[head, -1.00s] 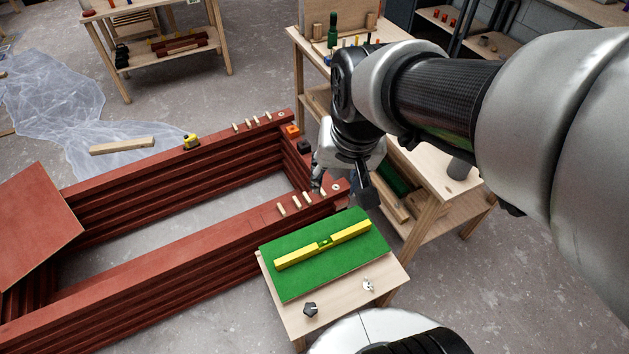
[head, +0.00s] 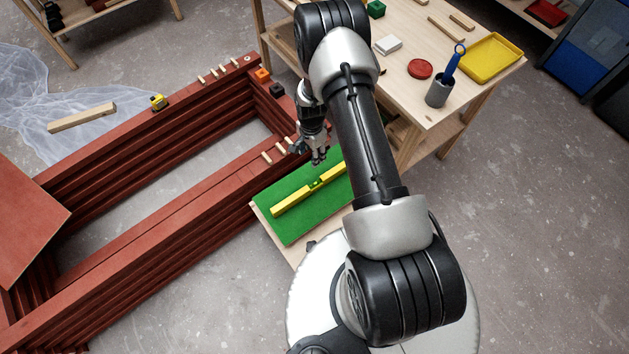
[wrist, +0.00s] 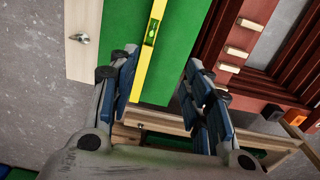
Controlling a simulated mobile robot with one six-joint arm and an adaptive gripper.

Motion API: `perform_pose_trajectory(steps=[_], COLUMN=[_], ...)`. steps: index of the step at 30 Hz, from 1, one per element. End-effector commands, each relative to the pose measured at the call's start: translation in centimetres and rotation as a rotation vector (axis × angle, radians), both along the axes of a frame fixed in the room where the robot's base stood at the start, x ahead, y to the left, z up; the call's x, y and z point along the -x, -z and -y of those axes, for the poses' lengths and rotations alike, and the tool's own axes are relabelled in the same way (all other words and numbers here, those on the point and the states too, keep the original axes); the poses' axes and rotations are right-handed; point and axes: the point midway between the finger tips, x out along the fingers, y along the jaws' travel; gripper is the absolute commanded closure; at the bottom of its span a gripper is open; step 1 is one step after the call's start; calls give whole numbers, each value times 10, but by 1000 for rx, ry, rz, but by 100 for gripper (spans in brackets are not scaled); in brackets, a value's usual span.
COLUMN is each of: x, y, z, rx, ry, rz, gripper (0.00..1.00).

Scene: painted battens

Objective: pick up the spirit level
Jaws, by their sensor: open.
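The yellow spirit level (head: 304,191) lies flat on a green mat (head: 290,229) on a small wooden table. Its right end in the head view is close to my arm, and part of the mat is hidden behind the arm. My gripper (head: 318,160) is just above the far edge of the mat, apart from the level. In the wrist view my gripper (wrist: 165,85) is open and empty, its blue-padded fingers spread. The level (wrist: 149,45) shows there beyond the left finger, with its green vial in view.
Stacked red battens (head: 150,235) form a frame left of the small table, with wooden pegs and an orange block (head: 263,75) on top. A workbench (head: 440,110) behind my arm holds a yellow tray (head: 492,57) and a grey cup (head: 438,92). Open floor lies at the right.

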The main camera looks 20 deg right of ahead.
Motion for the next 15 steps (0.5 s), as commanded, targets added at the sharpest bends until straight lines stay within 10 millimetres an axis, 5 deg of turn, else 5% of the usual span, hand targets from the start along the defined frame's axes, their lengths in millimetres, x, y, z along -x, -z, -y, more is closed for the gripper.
perform_pose_trajectory(steps=[15], x=[15], y=[103], z=[2], rx=[-5], ry=[65], rz=[-21], gripper=[55])
